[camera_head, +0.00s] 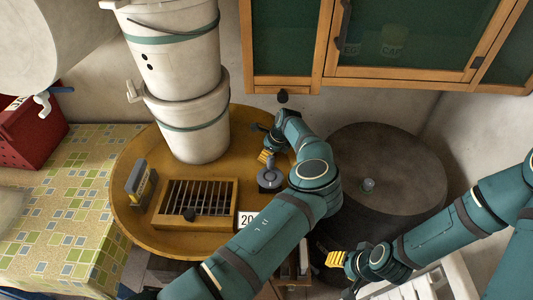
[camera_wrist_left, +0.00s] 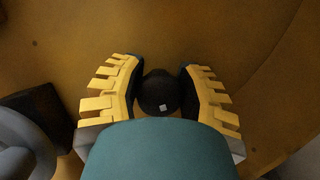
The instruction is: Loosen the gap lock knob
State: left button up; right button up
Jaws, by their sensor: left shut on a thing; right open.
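The knob (camera_wrist_left: 158,92) is dark and round with a small pale square mark. In the left wrist view it sits between the two yellow-padded fingers of my left gripper (camera_wrist_left: 160,76), which is shut on it. In the head view my left gripper (camera_head: 266,153) reaches down at the right part of the round ochre tray (camera_head: 130,218), and the knob is hidden there. A grey round part (camera_head: 270,178) lies just below the gripper; a grey curved part shows at the lower left of the wrist view. My right gripper (camera_head: 337,258) is open and empty, low beside the dark drum (camera_head: 390,165).
White stacked buckets (camera_head: 182,90) stand at the back of the tray. A red crate (camera_head: 25,130) is far left. Wooden cabinets (camera_head: 415,78) hang above.

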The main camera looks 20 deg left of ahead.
pick_arm(q)
jog(key=shift+s+d+f, duration=0.1)
jog(key=o, duration=1.2)
